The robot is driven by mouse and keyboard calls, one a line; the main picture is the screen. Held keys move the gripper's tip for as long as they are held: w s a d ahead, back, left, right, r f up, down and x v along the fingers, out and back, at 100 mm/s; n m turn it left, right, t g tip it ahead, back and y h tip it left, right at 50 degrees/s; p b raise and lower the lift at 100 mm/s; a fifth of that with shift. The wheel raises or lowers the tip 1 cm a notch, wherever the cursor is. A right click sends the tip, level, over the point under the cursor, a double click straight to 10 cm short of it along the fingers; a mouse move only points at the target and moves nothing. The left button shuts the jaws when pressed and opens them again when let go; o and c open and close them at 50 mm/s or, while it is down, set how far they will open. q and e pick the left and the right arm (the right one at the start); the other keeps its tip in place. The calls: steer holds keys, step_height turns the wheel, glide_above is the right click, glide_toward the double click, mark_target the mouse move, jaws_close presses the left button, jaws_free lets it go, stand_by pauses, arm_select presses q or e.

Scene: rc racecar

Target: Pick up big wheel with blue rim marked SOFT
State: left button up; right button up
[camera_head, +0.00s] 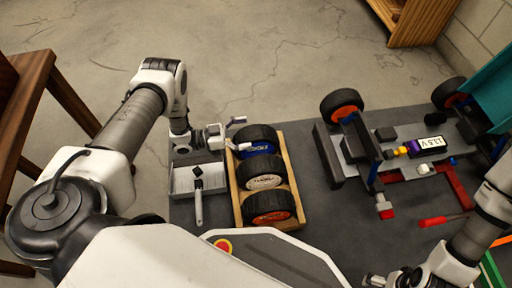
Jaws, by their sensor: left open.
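The big wheel with the blue rim (257,148) stands at the far end of a wooden rack (237,208), with its blue rim facing the near side. Any marking on it is too small to read. My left gripper (239,134) is open at the left side of this wheel, with its fingers pointing right towards the tyre. I cannot tell whether a finger touches it. My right gripper (374,281) is low at the bottom right, far from the rack, and its jaws are too small to judge.
A white-rimmed wheel (264,182) and an orange-rimmed wheel (270,206) share the rack. A grey tray (184,183) with a tool lies left. The partly built car (364,150) stands right, near a red screwdriver (440,220). Grey table surface is clear between rack and car.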

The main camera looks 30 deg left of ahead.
arm_select(q)
steer(key=shift+w+d+f, duration=0.25)
steer(key=shift+w+d, duration=0.3)
steer(key=shift+d, duration=0.2)
steer(key=shift+w+d+r, duration=0.1)
steer(key=shift+d+r, duration=0.1)
steer(key=c, duration=1.8)
jaws_close()
steer(key=shift+r, duration=0.1)
